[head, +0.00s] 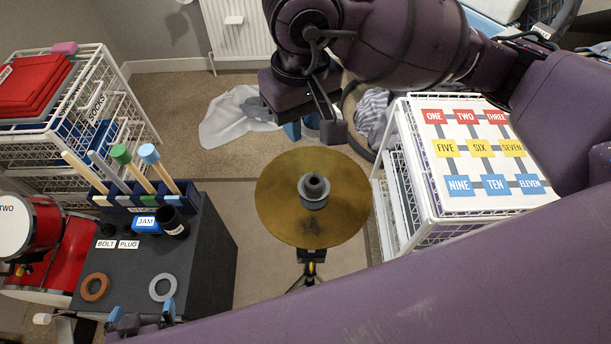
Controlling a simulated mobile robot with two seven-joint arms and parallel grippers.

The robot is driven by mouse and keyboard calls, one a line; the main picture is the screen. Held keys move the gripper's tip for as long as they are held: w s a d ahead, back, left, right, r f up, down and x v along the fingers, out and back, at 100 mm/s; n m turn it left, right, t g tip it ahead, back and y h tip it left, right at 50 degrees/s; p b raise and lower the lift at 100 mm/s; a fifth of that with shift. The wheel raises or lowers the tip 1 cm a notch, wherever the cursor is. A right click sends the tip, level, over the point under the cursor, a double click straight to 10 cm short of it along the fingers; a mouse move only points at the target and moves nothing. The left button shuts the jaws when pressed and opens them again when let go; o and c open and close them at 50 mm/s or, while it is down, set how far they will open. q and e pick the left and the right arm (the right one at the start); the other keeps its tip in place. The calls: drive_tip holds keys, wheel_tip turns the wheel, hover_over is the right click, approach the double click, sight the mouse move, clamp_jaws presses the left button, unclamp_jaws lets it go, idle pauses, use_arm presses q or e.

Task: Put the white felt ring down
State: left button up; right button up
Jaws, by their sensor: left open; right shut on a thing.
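The white felt ring (153,291) lies flat on the dark grey box top (205,250), to the right of an orange-brown ring (94,287). My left gripper (142,314) is open, its blue fingertips just below the white ring in the picture. No grip on the ring shows. My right gripper (312,125) is above and behind the brass cymbal (285,215). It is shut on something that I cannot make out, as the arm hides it. A grey ring-shaped piece with a dark centre (314,203) sits on the cymbal's middle.
On the box stand a holder with several sticks (140,200), a dark cup (172,222) and a blue JAM block (147,225). A red drum (28,225) is at left. A wire rack with number cards (480,150) is at right. White cloth (235,115) lies on the floor.

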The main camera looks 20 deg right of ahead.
wheel_tip(320, 180, down, 11)
drive_tip(key=shift+f+b, duration=0.15)
drive_tip(key=shift+b, duration=0.2)
drive_tip(key=shift+f, duration=2.1)
drive_tip(key=shift+f+b, duration=0.35)
drive_tip(key=shift+b, duration=0.15)
drive_tip(key=shift+f, duration=0.1)
